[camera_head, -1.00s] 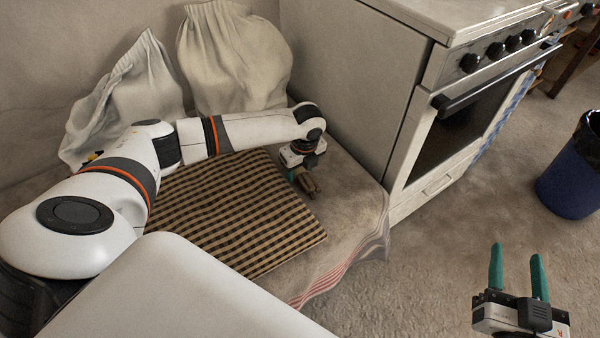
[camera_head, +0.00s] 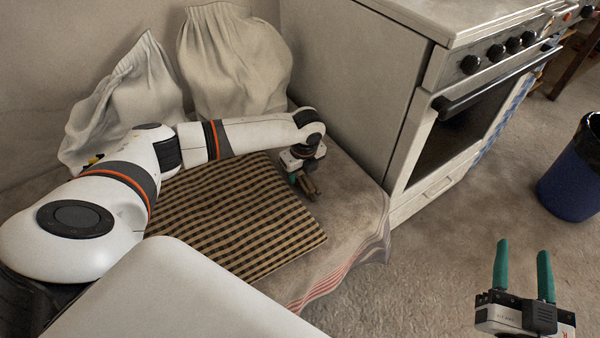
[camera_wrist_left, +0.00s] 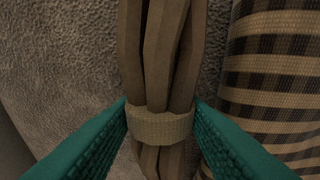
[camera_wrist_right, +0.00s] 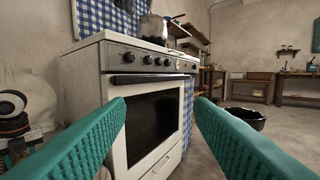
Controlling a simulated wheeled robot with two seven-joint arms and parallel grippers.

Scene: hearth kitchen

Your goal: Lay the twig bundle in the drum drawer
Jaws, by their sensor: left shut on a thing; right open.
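The twig bundle (camera_wrist_left: 160,70) is a set of brown sticks tied with a pale band. In the left wrist view it stands between the green fingers of my left gripper (camera_wrist_left: 160,130), which are shut on it at the band. In the head view the bundle (camera_head: 309,186) shows small below my left gripper (camera_head: 300,178), beside the checked cushion. My right gripper (camera_head: 522,272) is open and empty over the floor at the lower right. The stove (camera_head: 470,110) has a drawer front (camera_head: 437,187) below its oven door, and it looks shut. I cannot tell if this is the drum drawer.
The black-and-tan checked cushion (camera_head: 235,215) lies on a cloth-covered surface (camera_head: 345,205) with a striped edge. Two pale sacks (camera_head: 235,60) lean at the back wall. A blue bin (camera_head: 572,180) stands at the right. The floor between stove and right gripper is clear.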

